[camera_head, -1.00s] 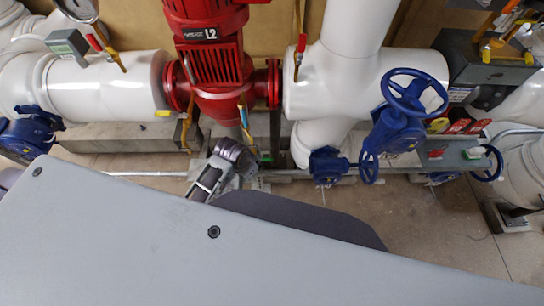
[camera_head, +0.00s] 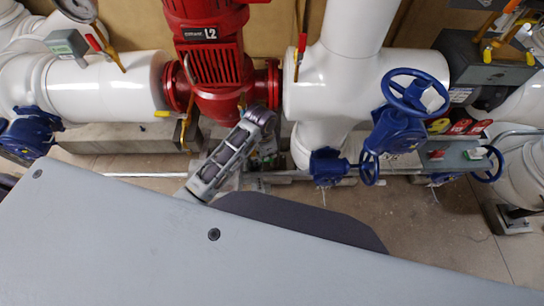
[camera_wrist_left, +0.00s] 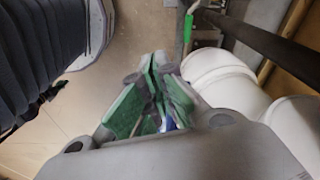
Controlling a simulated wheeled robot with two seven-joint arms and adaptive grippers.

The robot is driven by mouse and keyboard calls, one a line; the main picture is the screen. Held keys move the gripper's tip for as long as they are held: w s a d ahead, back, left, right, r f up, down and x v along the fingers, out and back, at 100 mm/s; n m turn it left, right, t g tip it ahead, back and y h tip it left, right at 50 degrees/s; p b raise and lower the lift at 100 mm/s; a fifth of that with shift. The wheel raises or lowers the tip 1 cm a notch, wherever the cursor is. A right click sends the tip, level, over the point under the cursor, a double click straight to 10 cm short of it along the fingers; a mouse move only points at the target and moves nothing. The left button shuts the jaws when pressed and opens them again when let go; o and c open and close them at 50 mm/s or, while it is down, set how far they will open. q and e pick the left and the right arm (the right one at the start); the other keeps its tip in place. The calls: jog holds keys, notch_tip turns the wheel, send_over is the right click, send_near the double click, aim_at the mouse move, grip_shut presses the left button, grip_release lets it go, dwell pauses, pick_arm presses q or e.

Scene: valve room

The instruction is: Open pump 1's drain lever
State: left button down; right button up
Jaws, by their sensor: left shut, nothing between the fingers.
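A red pump (camera_head: 210,65) with an L2 plate stands at the upper middle of the head view; no number 1 is readable on it. A thin yellow lever (camera_head: 185,133) hangs at its lower left. My left gripper (camera_head: 266,150) is low beside the pump's right flange, partly hidden by my own wrist. In the left wrist view the green-padded fingers of this gripper (camera_wrist_left: 160,98) are shut and empty. A green lever handle (camera_wrist_left: 188,32) stands upright beyond them, apart from the fingertips. Whether it is the drain lever, I cannot tell. My right gripper is not in view.
White pipes (camera_head: 105,88) run on both sides of the pump. A blue valve with handwheels (camera_head: 410,95) stands to the right. A red-handled yellow lever (camera_head: 300,50) is on the white pipe right of the pump. Bare floor (camera_head: 425,225) lies at the lower right.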

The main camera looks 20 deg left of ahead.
pick_arm(q)
jog(key=w+m, duration=0.1)
jog(key=w, duration=0.1)
jog(key=m, duration=0.2)
send_over(272, 160)
jog(key=shift+w+r+g+y, duration=0.15)
jog(key=shift+r+g+y, duration=0.05)
jog(key=shift+g+y, duration=0.3)
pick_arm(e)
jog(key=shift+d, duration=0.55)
pick_arm(q)
jog(key=shift+f, duration=0.1)
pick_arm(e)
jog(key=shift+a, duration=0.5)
pick_arm(q)
notch_tip(272, 160, down, 12)
jog(key=shift+r+b, duration=0.1)
jog(key=shift+b, duration=0.4)
jog(key=shift+f, duration=1.05)
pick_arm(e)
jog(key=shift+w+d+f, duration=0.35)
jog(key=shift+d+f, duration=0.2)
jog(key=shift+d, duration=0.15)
pick_arm(q)
jog(key=shift+a, duration=0.1)
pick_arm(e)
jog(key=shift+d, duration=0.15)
